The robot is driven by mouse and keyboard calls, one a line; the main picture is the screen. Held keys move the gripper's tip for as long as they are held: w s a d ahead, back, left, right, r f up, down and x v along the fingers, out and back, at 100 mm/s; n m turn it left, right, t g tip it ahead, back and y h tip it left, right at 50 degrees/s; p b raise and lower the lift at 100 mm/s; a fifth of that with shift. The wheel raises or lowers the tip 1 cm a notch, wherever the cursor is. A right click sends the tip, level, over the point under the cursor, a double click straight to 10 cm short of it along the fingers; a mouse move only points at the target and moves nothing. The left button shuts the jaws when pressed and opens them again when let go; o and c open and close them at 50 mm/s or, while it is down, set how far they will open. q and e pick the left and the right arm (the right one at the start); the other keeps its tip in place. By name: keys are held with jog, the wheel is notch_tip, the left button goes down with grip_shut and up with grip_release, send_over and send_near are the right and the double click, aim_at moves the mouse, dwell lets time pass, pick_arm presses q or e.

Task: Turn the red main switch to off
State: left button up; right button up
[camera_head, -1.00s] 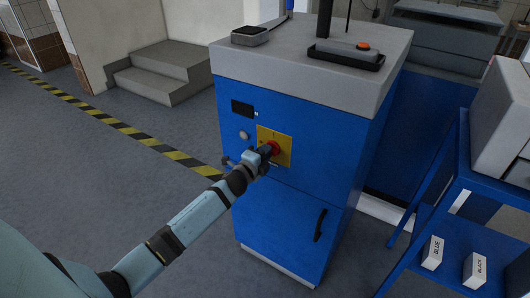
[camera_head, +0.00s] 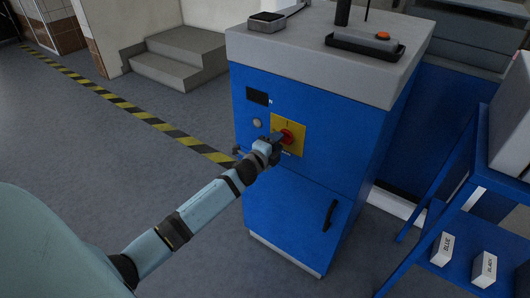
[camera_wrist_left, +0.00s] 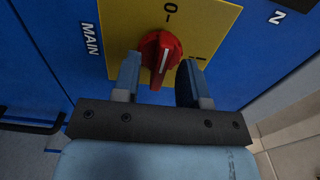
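The red main switch (camera_head: 288,138) sits on a yellow plate (camera_head: 297,146) on the front of the blue cabinet. In the left wrist view the red knob (camera_wrist_left: 160,54) shows a white line running roughly up and down the picture. A "0" is above it and an "I" mark to its right on the yellow plate (camera_wrist_left: 205,18). My left gripper (camera_head: 277,147) is just in front of the switch, at its lower left in the head view. In the wrist view its fingers (camera_wrist_left: 158,78) are apart on either side of the knob's near end, with visible gaps. My right gripper is not in view.
The blue cabinet (camera_head: 275,205) has a black door handle (camera_head: 330,215) below the switch and a grey top (camera_head: 300,45). A blue stand (camera_head: 465,170) with small labelled boxes is at the right. Grey steps (camera_head: 170,60) and open floor lie left.

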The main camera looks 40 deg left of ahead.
pick_arm(q)
jog(key=s, duration=1.2)
jog(key=shift+s, duration=0.4)
